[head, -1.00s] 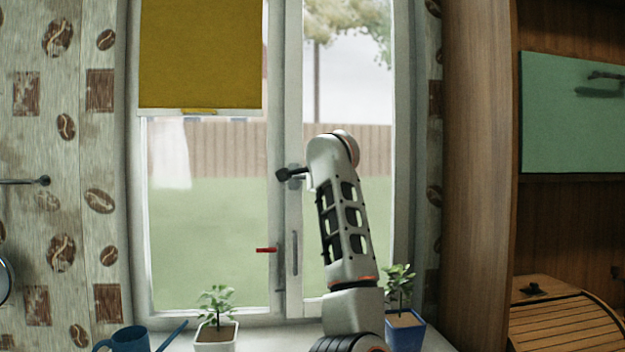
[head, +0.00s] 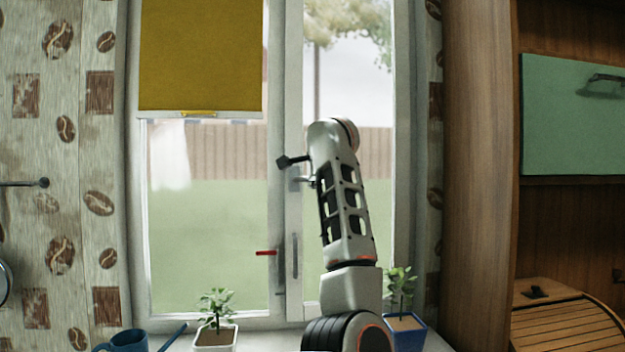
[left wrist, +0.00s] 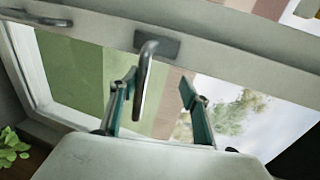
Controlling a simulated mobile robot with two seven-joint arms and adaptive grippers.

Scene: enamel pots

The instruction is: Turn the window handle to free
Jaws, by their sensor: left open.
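The window handle (head: 295,180) is on the white middle frame, partly behind my left arm in the head view. In the left wrist view the grey handle (left wrist: 147,72) has its plate on the frame, and its lever sticks out crosswise to the frame. My left gripper (left wrist: 158,86) is open, with one finger on each side of the lever. The lever is nearer the left finger in that picture; I cannot tell if they touch. In the head view my arm hides most of the gripper. My right gripper is in neither view.
A second handle (head: 295,255) lies along the frame lower down. A yellow blind (head: 200,55) covers the upper left pane. A wooden cabinet side (head: 478,180) rises at right.

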